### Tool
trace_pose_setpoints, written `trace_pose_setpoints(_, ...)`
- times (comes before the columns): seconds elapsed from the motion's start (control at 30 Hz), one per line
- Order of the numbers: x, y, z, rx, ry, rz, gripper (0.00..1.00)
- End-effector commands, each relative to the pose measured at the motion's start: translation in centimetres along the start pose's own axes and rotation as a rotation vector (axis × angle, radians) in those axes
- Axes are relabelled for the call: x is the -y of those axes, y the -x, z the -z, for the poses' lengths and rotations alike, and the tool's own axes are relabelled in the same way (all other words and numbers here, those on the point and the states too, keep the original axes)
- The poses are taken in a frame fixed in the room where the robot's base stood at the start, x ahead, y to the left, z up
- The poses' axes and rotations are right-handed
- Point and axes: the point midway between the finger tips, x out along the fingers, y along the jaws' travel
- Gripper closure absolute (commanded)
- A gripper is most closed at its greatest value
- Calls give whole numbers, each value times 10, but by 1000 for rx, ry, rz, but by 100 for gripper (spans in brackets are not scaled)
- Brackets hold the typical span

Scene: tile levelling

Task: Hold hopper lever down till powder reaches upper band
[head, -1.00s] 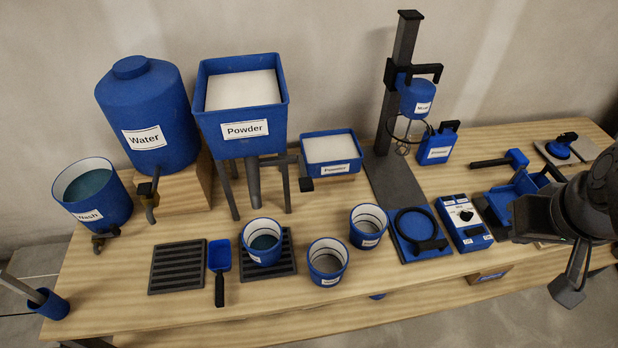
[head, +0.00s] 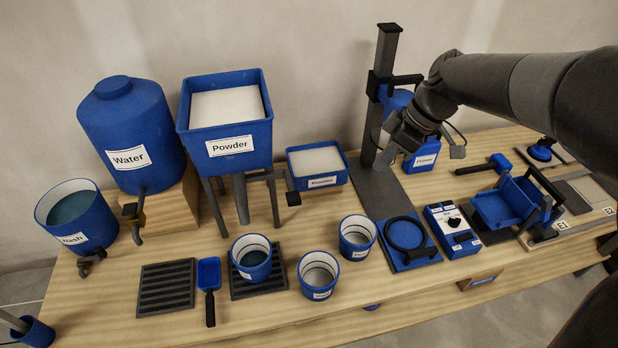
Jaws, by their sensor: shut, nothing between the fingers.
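The powder hopper (head: 225,135) is a blue open box of white powder on grey legs, labelled "Powder". Its grey spout (head: 240,200) points down. The hopper lever (head: 293,198) has a black end and sticks out to the right of the spout. A blue cup (head: 251,260) with dark bands inside stands upright on a slatted grate just in front of the spout in the picture.
Two more cups (head: 319,276) (head: 357,237) stand right of the grate. A small powder bin (head: 318,178) sits behind the lever end. The mixer post (head: 378,95) is close to my gripper. Water tank (head: 128,135) and wash bucket (head: 76,218) stand left.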

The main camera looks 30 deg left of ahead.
Motion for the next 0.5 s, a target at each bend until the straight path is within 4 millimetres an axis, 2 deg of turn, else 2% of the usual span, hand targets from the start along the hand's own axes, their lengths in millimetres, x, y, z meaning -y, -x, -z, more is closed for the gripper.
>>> trace_pose_setpoints(0.03,-6,-11,10,-22,55,33,100)
trace_pose_setpoints(0.3,-27,-56,62,-171,352,169,100)
trace_pose_setpoints(0.5,-35,-78,87,-270,504,224,100)
